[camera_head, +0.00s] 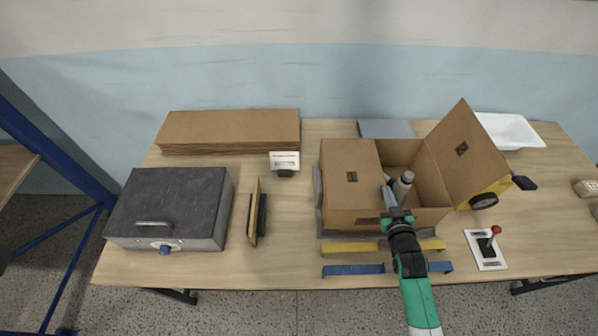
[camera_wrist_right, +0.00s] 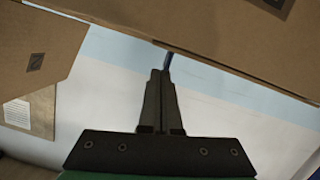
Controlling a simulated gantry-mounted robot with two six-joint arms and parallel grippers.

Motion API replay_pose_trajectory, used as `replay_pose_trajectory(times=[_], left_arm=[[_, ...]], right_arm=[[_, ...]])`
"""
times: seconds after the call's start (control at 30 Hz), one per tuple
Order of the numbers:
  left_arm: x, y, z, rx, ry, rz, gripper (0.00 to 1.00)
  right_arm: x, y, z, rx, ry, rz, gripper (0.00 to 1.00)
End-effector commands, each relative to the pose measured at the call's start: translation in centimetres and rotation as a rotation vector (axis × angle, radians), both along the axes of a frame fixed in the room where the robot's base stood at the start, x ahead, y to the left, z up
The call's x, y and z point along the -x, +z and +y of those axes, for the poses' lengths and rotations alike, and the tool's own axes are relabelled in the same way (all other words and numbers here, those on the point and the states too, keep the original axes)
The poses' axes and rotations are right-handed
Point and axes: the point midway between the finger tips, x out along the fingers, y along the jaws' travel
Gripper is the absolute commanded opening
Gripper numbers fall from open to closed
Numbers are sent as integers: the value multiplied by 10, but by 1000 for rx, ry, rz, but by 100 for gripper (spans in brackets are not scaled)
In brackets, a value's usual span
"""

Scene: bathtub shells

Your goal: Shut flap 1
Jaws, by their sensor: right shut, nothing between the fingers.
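An open cardboard box (camera_head: 433,178) stands right of centre on the table. Its left flap (camera_head: 340,160) lies flat over the left half; its right flap (camera_head: 468,150) stands tilted up and outward. Each bears a small dark tag, too small to read, so I cannot tell which is flap 1. A grey and white bottle (camera_head: 404,184) shows in the opening. My right gripper (camera_head: 387,187) reaches from the front over the opening, by the left flap's inner edge. Its fingers (camera_wrist_right: 160,75) are shut and empty, with cardboard (camera_wrist_right: 215,35) above them in the wrist view. My left gripper is not in view.
Yellow (camera_head: 350,248) and blue (camera_head: 352,269) strips lie in front of the box. A lever switch (camera_head: 487,247) stands at right front, a white tray (camera_head: 515,131) behind. Left are flat cardboard sheets (camera_head: 230,130) and a dark metal case (camera_head: 170,205).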

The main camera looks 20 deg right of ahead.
Motion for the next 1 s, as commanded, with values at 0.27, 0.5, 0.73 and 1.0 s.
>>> replay_pose_trajectory(times=[0.27,0.5,0.73,1.0], left_arm=[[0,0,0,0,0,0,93],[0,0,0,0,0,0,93],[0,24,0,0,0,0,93],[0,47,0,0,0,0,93]], right_arm=[[0,0,0,0,0,2,0],[0,0,0,0,0,2,0],[-1,27,1,1,2,0,0],[40,52,15,-1,6,2,0]])
